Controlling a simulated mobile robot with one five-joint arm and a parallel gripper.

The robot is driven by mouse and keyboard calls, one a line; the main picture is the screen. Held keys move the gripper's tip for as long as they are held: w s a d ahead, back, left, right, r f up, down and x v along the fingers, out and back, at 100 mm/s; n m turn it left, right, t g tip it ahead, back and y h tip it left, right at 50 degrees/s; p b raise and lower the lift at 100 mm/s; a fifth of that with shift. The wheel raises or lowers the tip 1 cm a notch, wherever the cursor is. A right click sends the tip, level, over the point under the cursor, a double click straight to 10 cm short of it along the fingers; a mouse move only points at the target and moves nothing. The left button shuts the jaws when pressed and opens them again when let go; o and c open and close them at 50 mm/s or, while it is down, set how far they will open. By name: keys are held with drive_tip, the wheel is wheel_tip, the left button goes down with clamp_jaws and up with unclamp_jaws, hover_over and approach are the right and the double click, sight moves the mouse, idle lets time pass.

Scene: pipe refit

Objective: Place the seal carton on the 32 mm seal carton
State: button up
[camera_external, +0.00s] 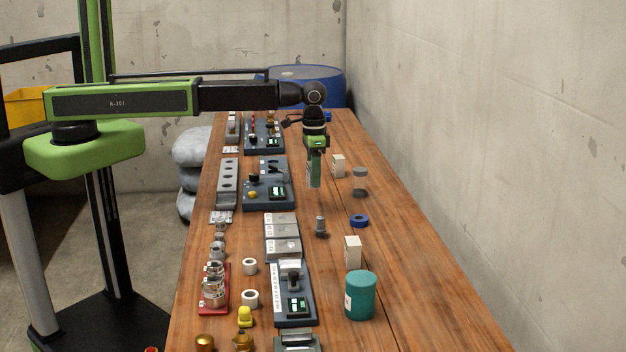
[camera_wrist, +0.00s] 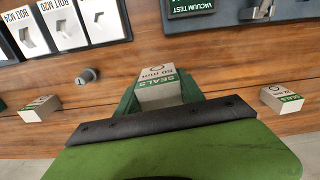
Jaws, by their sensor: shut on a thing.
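My gripper (camera_external: 315,182) hangs above the middle of the bench, pointing down. In the wrist view its green fingers (camera_wrist: 160,92) are shut on a pale carton (camera_wrist: 158,93) with a green band marked SEALS and what looks like 50 mm. In the external view I cannot make out the held carton. Two other seal cartons stand on the bench, apart from my gripper. The far carton (camera_external: 338,166) is at right in the wrist view (camera_wrist: 281,99); its size print is too small to be sure of. The near carton (camera_external: 352,251) is at left in the wrist view (camera_wrist: 40,108).
A grey fitting (camera_external: 320,226) stands near the labelled bolt bins (camera_external: 283,236). A blue ring (camera_external: 359,221), grey round pieces (camera_external: 360,182) and a teal canister (camera_external: 360,296) are on the right. Test units (camera_external: 268,188) line the left. Wood around the cartons is partly clear.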

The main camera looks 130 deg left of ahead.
drive_tip(key=d+r, duration=0.1)
drive_tip(key=d+p, duration=0.1)
drive_tip(key=d, duration=0.1)
drive_tip(key=w+d+r, duration=0.1)
drive_tip(key=shift+d+r+p, duration=0.2)
drive_tip(key=shift+r+p, duration=0.15)
